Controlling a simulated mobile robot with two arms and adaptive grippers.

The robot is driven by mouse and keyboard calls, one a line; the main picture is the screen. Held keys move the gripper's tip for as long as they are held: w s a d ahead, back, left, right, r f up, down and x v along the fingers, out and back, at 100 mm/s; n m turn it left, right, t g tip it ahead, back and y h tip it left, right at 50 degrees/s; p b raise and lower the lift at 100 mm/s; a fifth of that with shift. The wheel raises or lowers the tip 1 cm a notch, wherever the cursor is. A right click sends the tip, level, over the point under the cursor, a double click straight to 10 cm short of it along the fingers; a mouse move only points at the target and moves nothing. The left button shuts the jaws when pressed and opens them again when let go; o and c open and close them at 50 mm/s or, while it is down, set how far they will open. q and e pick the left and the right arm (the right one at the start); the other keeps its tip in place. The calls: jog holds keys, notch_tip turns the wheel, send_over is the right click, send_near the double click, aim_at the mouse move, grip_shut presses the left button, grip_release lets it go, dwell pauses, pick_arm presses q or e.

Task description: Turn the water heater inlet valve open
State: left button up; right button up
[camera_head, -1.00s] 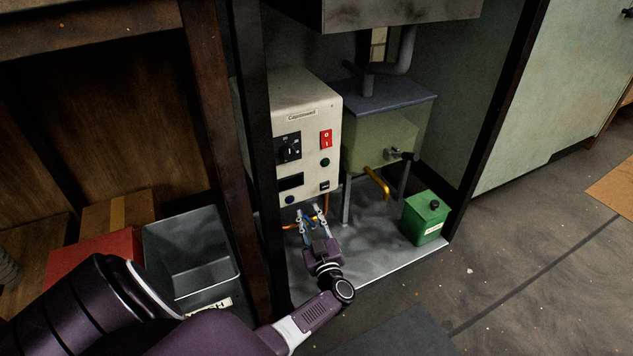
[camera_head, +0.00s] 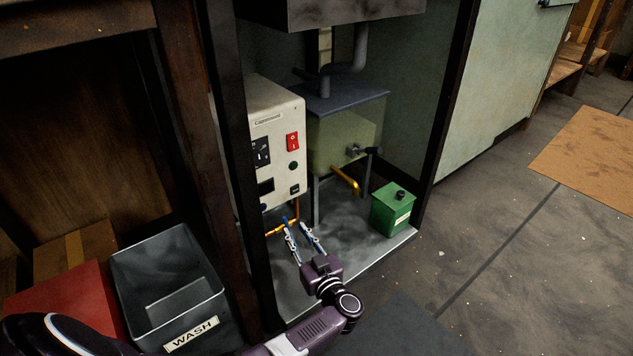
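The cream water heater (camera_head: 275,150) stands in the cabinet with a red switch, dials and buttons on its front. Copper pipes (camera_head: 281,229) come out beneath it. A small blue part (camera_head: 285,220), which looks like a valve handle, is by these pipes, partly hidden by my gripper. My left gripper (camera_head: 297,227) is low in front of the heater's underside, its two fingers spread, with nothing visible between them. Its left fingertip is close to the blue part; I cannot tell whether they touch. My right gripper is not in view.
A greenish tank (camera_head: 340,142) with a yellow pipe (camera_head: 346,181) stands right of the heater. A green can (camera_head: 392,210) sits on the cabinet floor. A dark cabinet post (camera_head: 236,170) and a grey WASH bin (camera_head: 170,280) are to the left. Open floor lies right.

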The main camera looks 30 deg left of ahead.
pick_arm(q)
jog(key=s+d+r+n+t+p, duration=0.1)
jog(key=d+r+t+p, duration=0.1)
jog(key=r, duration=0.8)
jog(key=s+d+r+n+t+p, duration=0.1)
jog(key=d+r+t, duration=0.3)
jog(key=r, duration=0.6)
jog(key=shift+d+r+t+y+p, duration=0.3)
jog(key=shift+d+r+p, duration=0.05)
jog(key=shift+d+p, duration=0.45)
